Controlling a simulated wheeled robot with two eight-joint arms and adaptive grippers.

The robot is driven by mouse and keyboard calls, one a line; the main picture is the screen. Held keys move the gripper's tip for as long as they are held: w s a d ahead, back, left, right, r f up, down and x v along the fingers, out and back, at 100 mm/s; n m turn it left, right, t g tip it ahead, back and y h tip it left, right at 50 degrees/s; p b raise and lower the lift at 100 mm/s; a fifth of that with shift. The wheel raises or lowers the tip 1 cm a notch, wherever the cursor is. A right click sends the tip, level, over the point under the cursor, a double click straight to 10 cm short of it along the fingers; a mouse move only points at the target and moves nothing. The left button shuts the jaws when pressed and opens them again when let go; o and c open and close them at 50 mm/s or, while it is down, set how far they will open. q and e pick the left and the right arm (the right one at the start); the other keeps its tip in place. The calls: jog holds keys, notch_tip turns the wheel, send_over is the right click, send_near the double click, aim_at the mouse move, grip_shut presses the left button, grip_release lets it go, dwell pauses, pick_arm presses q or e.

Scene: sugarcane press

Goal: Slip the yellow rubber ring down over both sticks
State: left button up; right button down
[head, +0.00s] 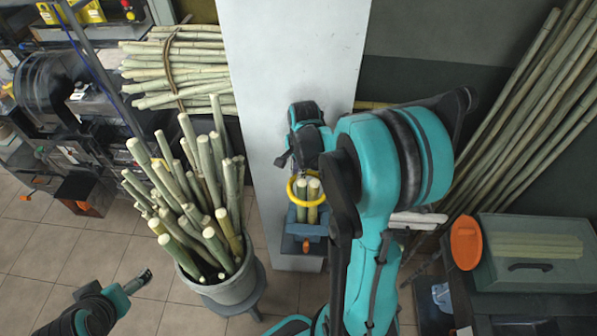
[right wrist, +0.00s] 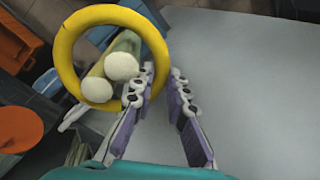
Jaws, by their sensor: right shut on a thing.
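The yellow rubber ring (head: 292,190) is at my right gripper, and it also shows in the right wrist view (right wrist: 68,48). My right gripper (right wrist: 162,76) is shut on the ring at its edge. Two pale-ended green sticks, one (head: 313,190) beside the other (head: 302,192), stand upright close together in a blue holder (head: 306,229). In both views their top ends appear inside the ring's outline. I cannot tell whether the ring is around the tops or just above them. My left gripper (head: 140,282) is at the lower left, away from the sticks; its jaws are unclear.
A grey bucket (head: 222,290) full of cut canes stands left of the holder. Long canes (head: 525,110) lean at the right, near a green-grey box (head: 530,275) and an orange disc (head: 466,242).

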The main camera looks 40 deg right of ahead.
jog(key=c, duration=1)
grip_release()
notch_tip(320, 180, up, 9)
jog(key=p, duration=0.6)
dwell(0.5)
dwell(0.3)
